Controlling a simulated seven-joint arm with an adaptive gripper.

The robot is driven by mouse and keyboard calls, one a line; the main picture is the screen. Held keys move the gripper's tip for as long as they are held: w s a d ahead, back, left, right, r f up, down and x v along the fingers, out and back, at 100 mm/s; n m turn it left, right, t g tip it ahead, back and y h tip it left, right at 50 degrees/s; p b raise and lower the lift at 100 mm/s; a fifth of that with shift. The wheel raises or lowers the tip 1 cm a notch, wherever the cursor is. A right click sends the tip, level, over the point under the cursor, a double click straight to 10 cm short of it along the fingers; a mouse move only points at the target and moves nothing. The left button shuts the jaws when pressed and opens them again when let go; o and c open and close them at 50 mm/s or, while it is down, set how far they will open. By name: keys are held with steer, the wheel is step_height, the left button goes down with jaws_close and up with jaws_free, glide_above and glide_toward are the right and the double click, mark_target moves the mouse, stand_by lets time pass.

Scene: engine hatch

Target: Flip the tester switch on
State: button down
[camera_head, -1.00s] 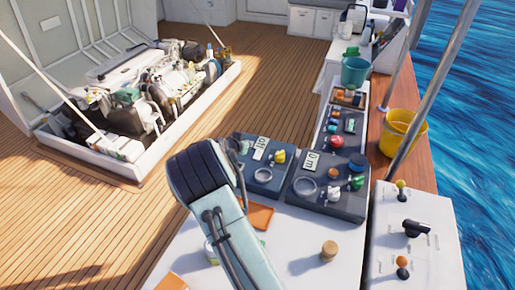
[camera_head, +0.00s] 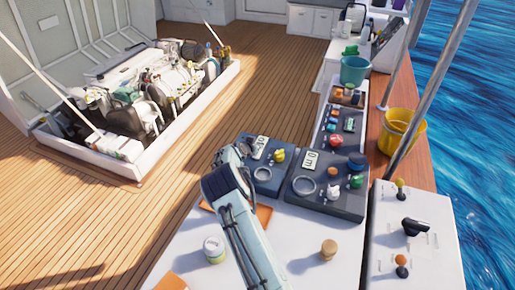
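Two dark control boxes stand side by side on the white worktop: the left box (camera_head: 264,186) and the right box (camera_head: 326,205). Each has a small white display, a round ring and coloured knobs; the right display (camera_head: 310,161) seems to read "0 m". A white panel (camera_head: 390,250) at the right carries a black rotary switch (camera_head: 412,227), a yellow-topped lever (camera_head: 399,187) and an orange-topped lever (camera_head: 401,264). I cannot tell which control is the tester switch. My gripper (camera_head: 232,154) is near the left box's left edge, mostly behind my arm; its fingers cannot be made out.
A wooden knob-like piece (camera_head: 329,249) and a round tin (camera_head: 214,249) stand on the worktop. A tray of parts (camera_head: 346,125), a teal bucket (camera_head: 354,71) and a yellow bucket (camera_head: 401,131) are farther back. A metal pole (camera_head: 436,80) rises at the right. The open engine hatch (camera_head: 150,90) is far left.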

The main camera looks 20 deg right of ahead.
steer(key=shift+f, duration=0.5)
steer(key=shift+d, duration=0.1)
steer(key=shift+w+d+f+g+y, duration=0.2)
steer(key=shift+f+g+y, duration=0.1)
steer(key=shift+g+y, duration=0.1)
steer(key=shift+s+a+f, duration=0.15)
steer(key=shift+s+a, duration=0.5)
steer(key=shift+a, duration=0.1)
steer(key=r, duration=0.3)
steer(key=a+r, duration=0.1)
steer(key=r, duration=0.1)
steer(key=shift+s, duration=0.4)
steer(key=v, duration=0.9)
steer(key=shift+s+f, duration=0.3)
steer(key=shift+f, duration=0.05)
